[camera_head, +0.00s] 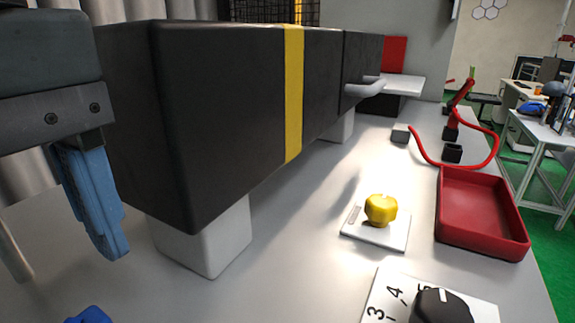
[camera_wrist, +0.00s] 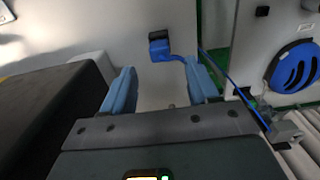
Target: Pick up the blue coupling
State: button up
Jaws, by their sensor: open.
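The blue coupling (camera_wrist: 159,47) is a small dark-topped blue block on the grey table, with a blue hose at its right side. In the wrist view it lies just beyond the fingertips, between their lines. My gripper (camera_wrist: 160,67) has two light blue fingers spread wide with nothing between them. In the head view my gripper (camera_head: 113,252) shows at the left, one finger pointing down above the table. A blue piece (camera_head: 90,315), apparently the coupling, is cut off by the bottom edge there. Its underside is hidden.
A large dark beam with a yellow stripe (camera_head: 293,95) stands on white blocks close beside my gripper. A yellow knob (camera_head: 381,210), a red tray (camera_head: 484,242) and a black dial (camera_head: 440,307) are farther right. A blue helmet (camera_wrist: 293,67) is at the wrist view's right.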

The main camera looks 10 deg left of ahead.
jog(key=shift+d+f, duration=0.1)
jog(key=shift+f, duration=3)
jog(key=c, duration=0.8)
